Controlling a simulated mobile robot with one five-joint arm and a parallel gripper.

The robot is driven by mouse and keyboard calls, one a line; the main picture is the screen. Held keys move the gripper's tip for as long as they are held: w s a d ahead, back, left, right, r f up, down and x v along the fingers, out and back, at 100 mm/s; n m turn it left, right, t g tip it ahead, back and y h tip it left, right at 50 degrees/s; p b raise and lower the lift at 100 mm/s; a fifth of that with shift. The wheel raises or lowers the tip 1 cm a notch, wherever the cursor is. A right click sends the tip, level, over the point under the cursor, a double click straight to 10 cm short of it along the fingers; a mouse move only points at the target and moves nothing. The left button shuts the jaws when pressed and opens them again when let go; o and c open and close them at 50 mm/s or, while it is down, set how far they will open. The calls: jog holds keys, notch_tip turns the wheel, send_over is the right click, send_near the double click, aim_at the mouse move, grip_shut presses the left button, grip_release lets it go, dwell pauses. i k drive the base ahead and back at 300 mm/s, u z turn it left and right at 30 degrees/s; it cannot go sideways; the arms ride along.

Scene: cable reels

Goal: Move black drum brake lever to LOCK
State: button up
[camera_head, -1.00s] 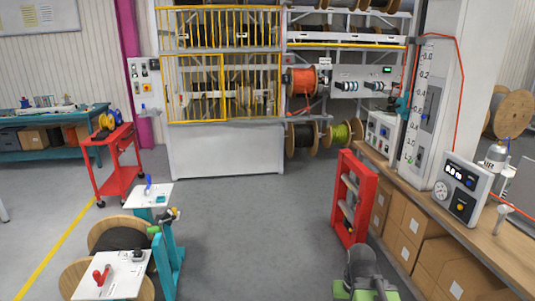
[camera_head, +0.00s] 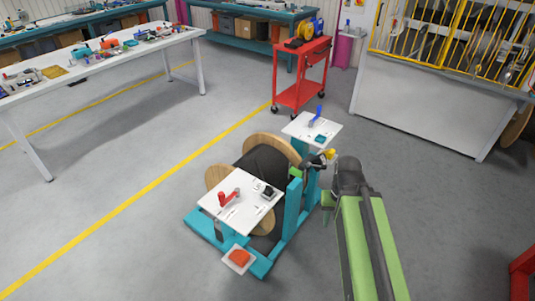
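The black drum (camera_head: 268,172) is a reel of black cable with wooden flanges, held in a teal stand (camera_head: 291,210). A white plate (camera_head: 245,208) on the near side of the stand bears a red lever (camera_head: 227,198) and a small black part (camera_head: 268,192). A second white plate (camera_head: 300,127) at the far end bears an upright blue lever (camera_head: 318,114). I cannot tell which lever is the brake, and the LOCK marking is too small to read. My green and dark arm is right of the stand. My gripper's fingers do not show.
An orange-red pad (camera_head: 239,257) sits low at the stand's front foot. A red cart (camera_head: 302,75) stands behind, and a white table (camera_head: 100,60) with tools is at back left. A red cabinet edge (camera_head: 523,273) shows at lower right. Floor is open left and right of the stand.

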aim_at(323, 166)
jog(key=u, duration=0.8)
jog(key=i, duration=1.15)
jog(key=u, duration=0.6)
